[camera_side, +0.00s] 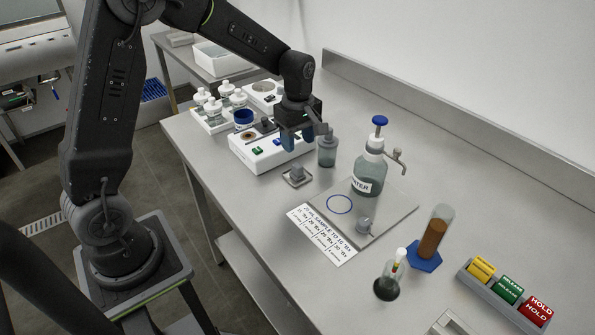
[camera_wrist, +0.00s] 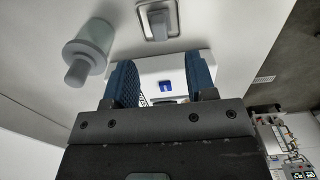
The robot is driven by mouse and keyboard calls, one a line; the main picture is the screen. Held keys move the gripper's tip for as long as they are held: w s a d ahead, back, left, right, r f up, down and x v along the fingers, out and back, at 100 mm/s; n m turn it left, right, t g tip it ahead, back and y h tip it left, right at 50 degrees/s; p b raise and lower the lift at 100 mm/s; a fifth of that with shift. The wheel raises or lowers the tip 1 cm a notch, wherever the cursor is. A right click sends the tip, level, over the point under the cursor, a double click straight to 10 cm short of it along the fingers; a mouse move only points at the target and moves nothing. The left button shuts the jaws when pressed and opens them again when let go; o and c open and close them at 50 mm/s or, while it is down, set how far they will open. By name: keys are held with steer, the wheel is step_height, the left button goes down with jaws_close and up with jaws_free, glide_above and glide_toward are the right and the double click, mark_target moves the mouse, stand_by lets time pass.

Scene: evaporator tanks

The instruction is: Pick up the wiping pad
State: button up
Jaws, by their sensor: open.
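The wiping pad (camera_side: 297,174) looks like a small grey block with a raised grip, sitting on a flat square holder on the bench. It also shows at the top of the wrist view (camera_wrist: 157,22), beyond my fingertips. My gripper (camera_side: 297,140) is open, with its blue fingers pointing down over the front right end of the white instrument box, behind and above the pad. In the wrist view nothing is between the fingers (camera_wrist: 162,82) except a view of the white box below.
A grey lidded jar (camera_side: 327,151) stands close to the right of my gripper. The white instrument box (camera_side: 262,155) lies under it. A water bottle (camera_side: 369,172) stands on a grey board (camera_side: 392,212). A printed card (camera_side: 322,234) lies in front.

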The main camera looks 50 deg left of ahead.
mark_target(297, 165)
steer(key=f, duration=0.9)
steer(key=shift+a, duration=0.2)
jaws_close()
steer(key=shift+r, duration=0.1)
steer(key=shift+r, duration=0.6)
step_height(297, 165, up, 3)
steer(key=shift+w+f, duration=0.1)
steer(key=shift+f, duration=0.05)
steer(key=s+a+r, duration=0.2)
steer(key=a, duration=0.1)
steer(key=s+a+r, duration=0.2)
steer(key=a, duration=0.1)
steer(key=s+a+r, duration=0.3)
steer(key=shift+a, duration=0.25)
